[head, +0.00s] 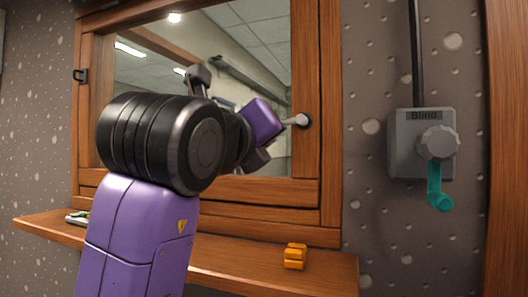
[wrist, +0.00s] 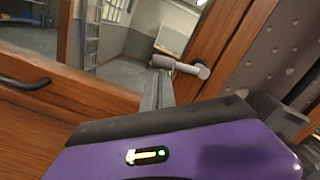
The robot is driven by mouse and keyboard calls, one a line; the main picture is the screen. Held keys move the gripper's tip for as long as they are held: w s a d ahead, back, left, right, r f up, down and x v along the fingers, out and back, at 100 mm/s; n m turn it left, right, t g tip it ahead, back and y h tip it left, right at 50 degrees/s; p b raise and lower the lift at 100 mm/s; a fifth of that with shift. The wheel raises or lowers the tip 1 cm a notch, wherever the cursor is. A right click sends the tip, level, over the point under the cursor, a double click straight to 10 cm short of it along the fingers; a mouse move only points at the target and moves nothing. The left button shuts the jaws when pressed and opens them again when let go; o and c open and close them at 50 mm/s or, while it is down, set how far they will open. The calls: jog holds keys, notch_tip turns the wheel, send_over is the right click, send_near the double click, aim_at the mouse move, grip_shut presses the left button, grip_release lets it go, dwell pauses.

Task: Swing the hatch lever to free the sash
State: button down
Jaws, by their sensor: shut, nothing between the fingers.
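The hatch lever (head: 300,120) is a short pale grey handle on the right post of the wooden window frame. In the wrist view the lever (wrist: 184,66) lies roughly level, its round pivot on the post and its grip pointing left over the sash edge. The sash (head: 225,190) is a wood-framed glass pane that looks closed. My gripper (wrist: 157,88) is shut and empty, its grey fingertips just below the lever's grip end in the wrist view. I cannot tell whether they touch. In the head view my purple gripper body hides the fingertips and part of the lever.
A wooden ledge (head: 225,262) runs below the window, with an orange object (head: 294,257) on it. A grey box marked "Blind" (head: 405,150) with a teal crank (head: 437,190) is on the wall at right. A black handle (wrist: 25,82) sticks out at left in the wrist view.

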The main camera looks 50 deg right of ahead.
jog(key=shift+w+a+r, duration=0.1)
jog(key=shift+w+r, duration=0.2)
jog(key=shift+r, duration=0.5)
